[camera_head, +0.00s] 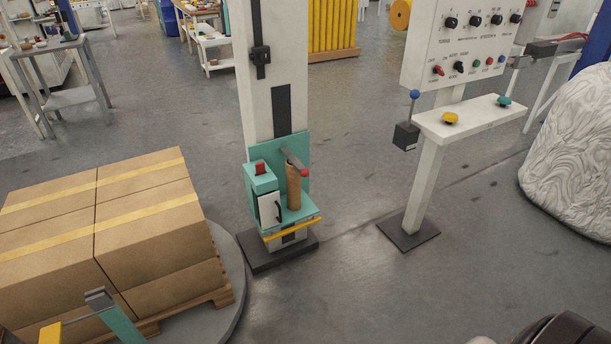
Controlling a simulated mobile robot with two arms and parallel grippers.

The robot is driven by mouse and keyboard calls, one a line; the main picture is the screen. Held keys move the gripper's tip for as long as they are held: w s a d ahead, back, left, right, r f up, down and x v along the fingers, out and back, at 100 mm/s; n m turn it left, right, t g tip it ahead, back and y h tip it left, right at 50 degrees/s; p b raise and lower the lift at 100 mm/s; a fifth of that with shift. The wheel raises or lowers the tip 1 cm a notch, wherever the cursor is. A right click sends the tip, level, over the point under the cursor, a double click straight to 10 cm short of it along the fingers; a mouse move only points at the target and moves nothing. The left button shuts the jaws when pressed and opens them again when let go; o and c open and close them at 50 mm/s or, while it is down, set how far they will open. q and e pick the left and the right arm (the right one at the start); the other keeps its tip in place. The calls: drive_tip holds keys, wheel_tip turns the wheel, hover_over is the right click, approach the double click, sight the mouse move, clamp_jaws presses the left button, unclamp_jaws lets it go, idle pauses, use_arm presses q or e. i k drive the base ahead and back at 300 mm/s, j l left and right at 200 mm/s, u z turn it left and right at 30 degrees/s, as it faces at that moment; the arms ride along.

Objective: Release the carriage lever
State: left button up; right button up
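The teal carriage (262,186) sits low on a white mast (275,70) in the middle of the view. A grey lever (293,158) with a red end is at its top, angled down to the right over a brown cardboard-coloured roll (293,188). The lever's end appears close to the roll's top; I cannot tell if they touch. A red knob (260,168) sits on the teal box at the carriage's left, above a white panel with a dark handle (277,208).
Cartons (150,240) on a pallet stand on a grey turntable (226,265) at left. A control panel (470,50) and its white shelf (470,117) stand at right. A wrapped load (575,150) is far right. Grey floor (350,290) in front is clear.

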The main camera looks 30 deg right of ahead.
sight(293, 159)
drive_tip(key=i+l, duration=0.3)
drive_tip(key=l, duration=0.2)
drive_tip(key=i+l, duration=0.3)
drive_tip(key=l, duration=0.15)
drive_tip(key=i+l, duration=0.3)
drive_tip(key=l, duration=0.2)
drive_tip(key=i+l, duration=0.3)
drive_tip(key=l, duration=0.15)
drive_tip(key=i+l, duration=0.3)
drive_tip(key=l, duration=0.2)
drive_tip(key=z, duration=0.05)
